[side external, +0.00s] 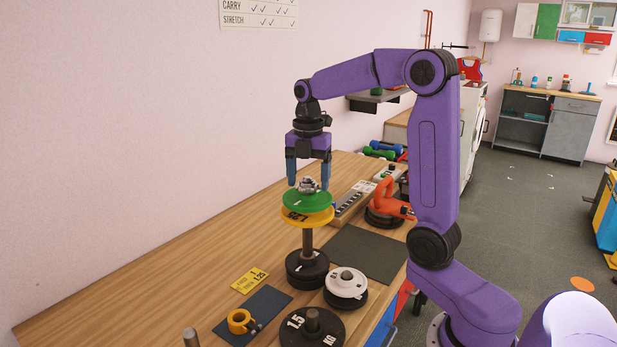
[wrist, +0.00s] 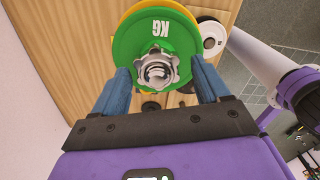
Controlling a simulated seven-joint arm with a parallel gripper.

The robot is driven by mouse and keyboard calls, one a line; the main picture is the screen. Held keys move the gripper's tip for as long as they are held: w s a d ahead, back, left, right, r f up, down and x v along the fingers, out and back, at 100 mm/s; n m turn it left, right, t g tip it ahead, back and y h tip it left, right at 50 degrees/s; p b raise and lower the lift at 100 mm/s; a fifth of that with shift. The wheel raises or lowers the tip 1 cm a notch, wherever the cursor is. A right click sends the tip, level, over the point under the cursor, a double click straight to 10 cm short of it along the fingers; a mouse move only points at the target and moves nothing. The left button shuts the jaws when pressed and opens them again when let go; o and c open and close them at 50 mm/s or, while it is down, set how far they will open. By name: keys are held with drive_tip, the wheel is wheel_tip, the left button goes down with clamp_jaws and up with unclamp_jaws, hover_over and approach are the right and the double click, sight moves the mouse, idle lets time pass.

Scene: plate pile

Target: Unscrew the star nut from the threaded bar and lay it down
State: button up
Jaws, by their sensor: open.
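The silver star nut (side external: 309,185) sits on top of the green plate (side external: 306,201), around the upper end of the upright threaded bar. In the wrist view the star nut (wrist: 157,70) lies between my fingertips, with the bar's threaded end (wrist: 155,72) in its middle. My gripper (side external: 309,184) points straight down with its blue fingers apart, one on each side of the nut. The green plate also shows in the wrist view (wrist: 150,35). A yellow plate (side external: 307,217) lies right under the green one.
Below the plates a post (side external: 307,243) rises from black plates (side external: 307,270). White-topped (side external: 346,283) and black plates (side external: 312,327) stand in front. A yellow collar (side external: 239,321) lies on a dark mat (side external: 270,301). A grey mat (side external: 360,250) at right is bare. An orange tool (side external: 388,200) stands behind it.

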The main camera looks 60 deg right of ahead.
drive_tip(key=m, duration=0.7)
drive_tip(key=c, duration=0.9)
drive_tip(key=shift+s, duration=0.1)
drive_tip(key=n, duration=0.8)
drive_tip(key=shift+f+n, duration=0.1)
drive_tip(key=shift+n, duration=0.3)
drive_tip(key=n, duration=0.4)
drive_tip(key=shift+n, duration=0.3)
drive_tip(key=n, duration=0.3)
drive_tip(key=shift+n, duration=0.4)
